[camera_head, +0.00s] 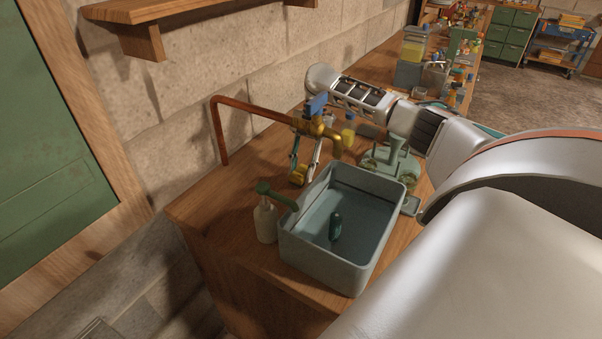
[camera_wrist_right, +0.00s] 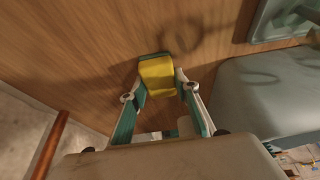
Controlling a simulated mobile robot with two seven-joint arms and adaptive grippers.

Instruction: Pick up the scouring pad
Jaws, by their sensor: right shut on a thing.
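The scouring pad (camera_wrist_right: 158,76), yellow with a dark green edge, is between the fingers of my right gripper in the right wrist view. My right gripper (camera_wrist_right: 160,88) is shut on it, with a fingertip against each side. In the head view the pad shows as a small yellow piece (camera_head: 299,174) low between the fingers of the right gripper (camera_head: 303,168), behind the basin and beneath the brass tap. It is close to the wooden counter; I cannot tell whether it touches it. My left gripper is not in view.
A grey-blue basin (camera_head: 318,254) with a dark green object (camera_head: 335,226) inside stands in front of the gripper. A pump bottle (camera_head: 265,221) is at its left. A copper pipe with a brass tap (camera_head: 326,127) hangs close by.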

